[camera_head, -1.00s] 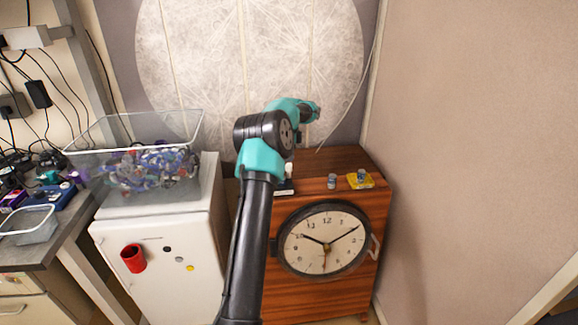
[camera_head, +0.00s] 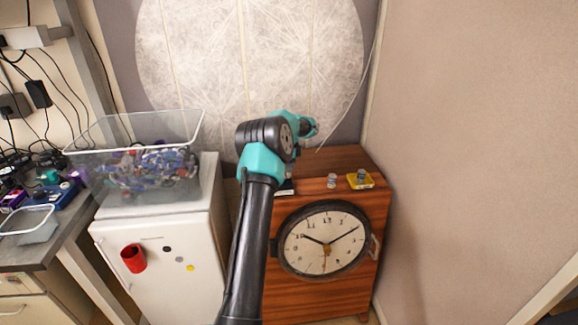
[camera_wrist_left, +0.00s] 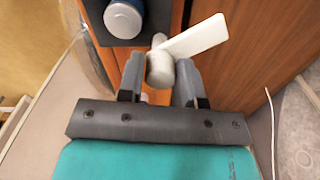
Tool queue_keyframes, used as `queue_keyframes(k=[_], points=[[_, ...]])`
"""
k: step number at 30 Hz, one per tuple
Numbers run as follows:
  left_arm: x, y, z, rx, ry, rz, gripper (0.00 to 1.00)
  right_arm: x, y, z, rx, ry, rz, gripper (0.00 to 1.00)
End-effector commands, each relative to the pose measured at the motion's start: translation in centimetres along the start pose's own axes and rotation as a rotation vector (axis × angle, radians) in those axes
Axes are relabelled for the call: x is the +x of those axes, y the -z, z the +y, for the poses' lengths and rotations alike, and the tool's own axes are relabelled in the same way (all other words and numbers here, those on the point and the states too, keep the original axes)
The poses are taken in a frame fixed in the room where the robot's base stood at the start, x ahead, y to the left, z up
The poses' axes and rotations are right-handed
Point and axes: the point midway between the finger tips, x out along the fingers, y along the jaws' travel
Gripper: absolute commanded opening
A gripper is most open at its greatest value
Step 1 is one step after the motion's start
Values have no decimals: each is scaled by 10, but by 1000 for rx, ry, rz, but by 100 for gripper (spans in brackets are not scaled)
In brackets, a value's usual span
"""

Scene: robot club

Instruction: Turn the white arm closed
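The white arm (camera_wrist_left: 195,38) is a flat white bar in the left wrist view, running up and right from a rounded white hub (camera_wrist_left: 160,68). My left gripper (camera_wrist_left: 160,63) has one grey finger on each side of the hub, with little or no gap; I cannot tell whether they press on it. A dark block (camera_wrist_left: 155,15) with a blue-and-white round knob (camera_wrist_left: 123,17) sits beside the white arm. In the head view my left arm reaches up over the clock cabinet, and its fingers are hidden behind the wrist. My right gripper is out of view.
A wooden cabinet with a clock (camera_head: 325,240) stands below my arm. A small glass piece (camera_head: 332,181) and a yellow item (camera_head: 360,180) are on its top. A clear bin (camera_head: 185,130) sits on a white fridge (camera_head: 165,265) at the left. A wall (camera_head: 460,130) bounds the right.

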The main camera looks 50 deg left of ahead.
Motion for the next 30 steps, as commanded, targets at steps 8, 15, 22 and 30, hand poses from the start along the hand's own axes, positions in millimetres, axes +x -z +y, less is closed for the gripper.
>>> queue_keyframes(k=[8, 15, 22, 30], points=[[0, 0, 0, 0, 0, 0, 6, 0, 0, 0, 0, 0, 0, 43], [0, 0, 0, -12, 0, 0, 6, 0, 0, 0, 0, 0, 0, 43], [0, 0, 0, -78, 0, 0, 6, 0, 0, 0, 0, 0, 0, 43], [0, 0, 0, -251, 0, 0, 6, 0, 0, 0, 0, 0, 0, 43]])
